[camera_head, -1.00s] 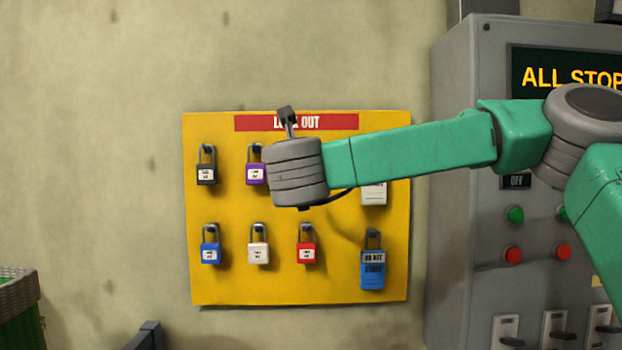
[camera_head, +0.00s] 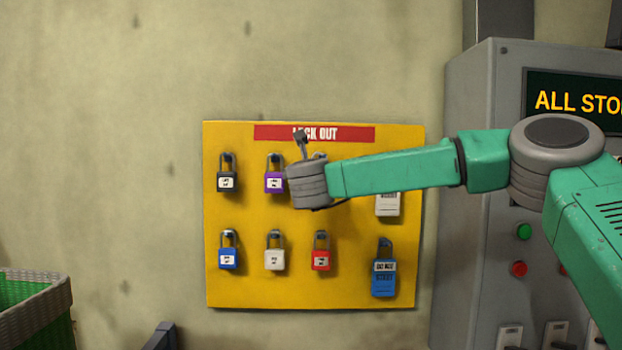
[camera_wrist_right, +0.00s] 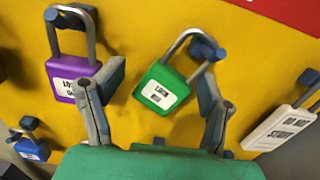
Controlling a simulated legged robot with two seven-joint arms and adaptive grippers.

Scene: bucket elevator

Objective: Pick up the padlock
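The yellow lock-out board (camera_head: 340,290) on the wall carries several padlocks. A green padlock (camera_wrist_right: 160,88) hangs by its shackle from a blue peg in the wrist view, slightly tilted. My right gripper (camera_wrist_right: 160,84) is open, with one finger on each side of the green padlock and no clear contact. Its left finger overlaps the purple padlock (camera_wrist_right: 78,78), which also shows in the head view (camera_head: 275,180). In the head view my right gripper and wrist hide the green padlock. Black (camera_head: 228,180), blue (camera_head: 229,258), white (camera_head: 274,259) and red (camera_head: 321,260) padlocks hang around it. My left gripper is not in view.
White tags (camera_head: 388,204) and a blue tag (camera_head: 384,280) hang at the board's right. A grey control cabinet (camera_head: 480,200) stands right of the board. A green and grey crate (camera_head: 35,300) is at lower left. A dark object (camera_head: 160,337) shows at the bottom.

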